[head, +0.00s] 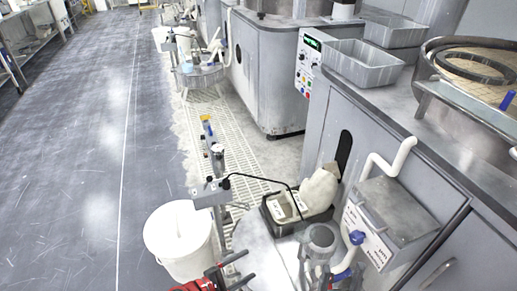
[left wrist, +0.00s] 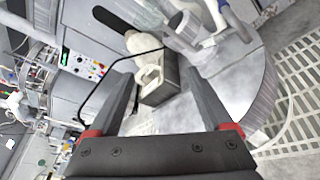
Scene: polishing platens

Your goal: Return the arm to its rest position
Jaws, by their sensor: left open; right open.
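My left gripper (head: 250,265) is at the bottom of the head view, above the round grey table (head: 262,252). Its two dark fingers (left wrist: 138,92) stand wide apart in the left wrist view, with nothing held between them.
A white bucket (head: 180,240) is left. Grey cabinets line the right. The floor at left is clear.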

